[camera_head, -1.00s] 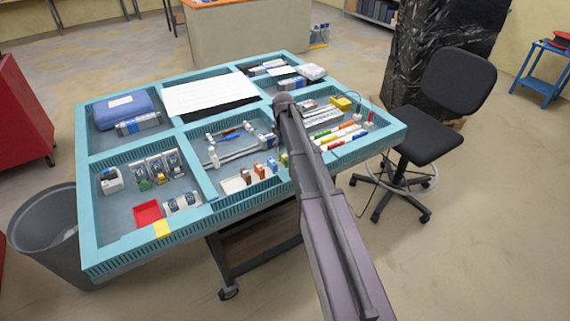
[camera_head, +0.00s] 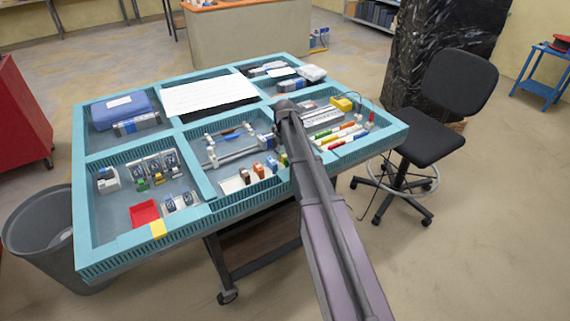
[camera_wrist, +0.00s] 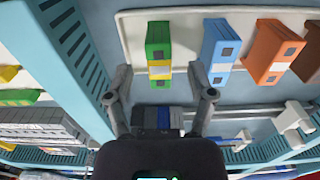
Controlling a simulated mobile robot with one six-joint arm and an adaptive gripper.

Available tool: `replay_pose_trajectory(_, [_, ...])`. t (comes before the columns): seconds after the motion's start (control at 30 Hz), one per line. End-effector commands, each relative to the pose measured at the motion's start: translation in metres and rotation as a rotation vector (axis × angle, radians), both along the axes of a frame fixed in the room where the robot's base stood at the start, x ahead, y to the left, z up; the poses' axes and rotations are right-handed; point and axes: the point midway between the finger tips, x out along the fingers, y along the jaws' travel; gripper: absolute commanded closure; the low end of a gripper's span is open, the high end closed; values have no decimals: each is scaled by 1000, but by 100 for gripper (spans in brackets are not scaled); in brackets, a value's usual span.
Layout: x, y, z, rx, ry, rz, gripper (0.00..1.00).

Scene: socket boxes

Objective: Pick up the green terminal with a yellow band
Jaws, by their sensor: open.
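The green terminal with a yellow band (camera_wrist: 158,45) stands on a white strip in the wrist view, near the teal divider. My gripper (camera_wrist: 162,78) is open, with one finger on each side of the terminal's lower end in that picture. I cannot tell whether the fingers touch it. In the head view the terminal (camera_head: 284,159) is a small green piece beside my arm, which partly hides that area. My gripper's fingertips are hidden in the head view.
A blue terminal (camera_wrist: 222,50) stands close right of the green one, with orange (camera_wrist: 270,52) and brown terminals beyond. A teal divider wall (camera_wrist: 70,50) rises close on the left. A teal compartmented table (camera_head: 88,215) holds everything; a chair (camera_head: 425,135) stands at its right.

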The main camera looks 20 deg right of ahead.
Motion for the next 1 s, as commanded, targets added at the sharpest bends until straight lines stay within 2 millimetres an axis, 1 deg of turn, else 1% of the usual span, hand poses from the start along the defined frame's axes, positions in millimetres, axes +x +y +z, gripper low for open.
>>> replay_pose_trajectory(0.03, [-1, -1, -8, 0, 0, 0, 29])
replay_pose_trajectory(0.1, [-1, 0, -14, 0, 0, 0, 29])
replay_pose_trajectory(0.3, [-1, -2, -24, 0, 0, -1, 29])
replay_pose_trajectory(1.0, [-1, -2, -24, 0, 0, -1, 29])
